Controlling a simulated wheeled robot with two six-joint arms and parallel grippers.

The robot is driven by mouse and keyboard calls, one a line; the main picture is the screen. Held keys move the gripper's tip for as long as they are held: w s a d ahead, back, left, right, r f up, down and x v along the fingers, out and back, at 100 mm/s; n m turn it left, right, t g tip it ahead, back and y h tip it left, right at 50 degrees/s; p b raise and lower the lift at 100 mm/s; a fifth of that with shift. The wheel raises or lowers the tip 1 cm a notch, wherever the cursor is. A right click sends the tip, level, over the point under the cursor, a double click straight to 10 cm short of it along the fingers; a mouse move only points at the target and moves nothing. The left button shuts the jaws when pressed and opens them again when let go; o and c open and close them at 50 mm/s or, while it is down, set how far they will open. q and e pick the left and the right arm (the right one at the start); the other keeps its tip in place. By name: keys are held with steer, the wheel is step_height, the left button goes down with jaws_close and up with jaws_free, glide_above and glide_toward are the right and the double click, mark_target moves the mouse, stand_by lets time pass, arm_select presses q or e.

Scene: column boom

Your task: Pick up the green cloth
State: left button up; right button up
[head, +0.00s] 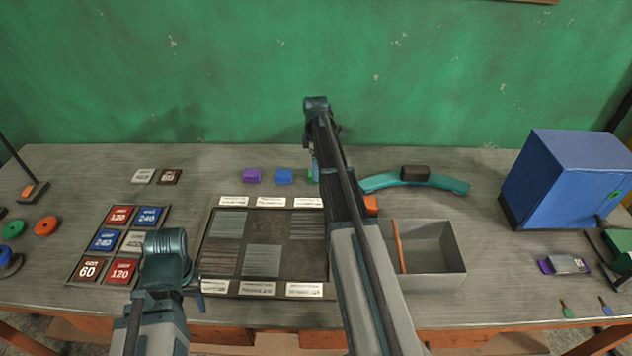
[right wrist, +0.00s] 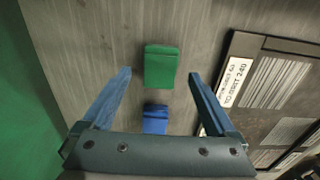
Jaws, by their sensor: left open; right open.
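The green cloth (right wrist: 161,66) is a small folded block lying flat on the grey table in the right wrist view. In the head view only a sliver of the green cloth (head: 310,178) shows beside my right arm, which hides the rest. My right gripper (right wrist: 160,73) is open and empty, with the cloth between the lines of its two blue fingers; I see no contact. My left gripper (head: 200,300) is open at the front edge of the board, far from the cloth, and mostly hidden by its own wrist.
A blue cloth (head: 284,176) lies beside the green one, and a purple cloth (head: 253,175) lies farther left. A dark board (head: 265,228) with labelled sandpaper patches is in front. A grey open bin (head: 437,278) and a teal curved piece (head: 440,182) are to the right.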

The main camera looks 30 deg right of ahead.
arm_select(q)
step_height(320, 180, down, 3)
steer(key=shift+r+b, duration=0.1)
steer(key=shift+b, duration=0.8)
arm_select(e)
step_height(320, 180, down, 3)
steer(key=shift+r, duration=0.1)
arm_select(q)
steer(key=shift+r, duration=0.1)
arm_select(e)
steer(key=shift+r, duration=0.1)
steer(key=c, duration=1.5)
steer(key=shift+o, duration=0.2)
arm_select(q)
steer(key=shift+r, duration=0.1)
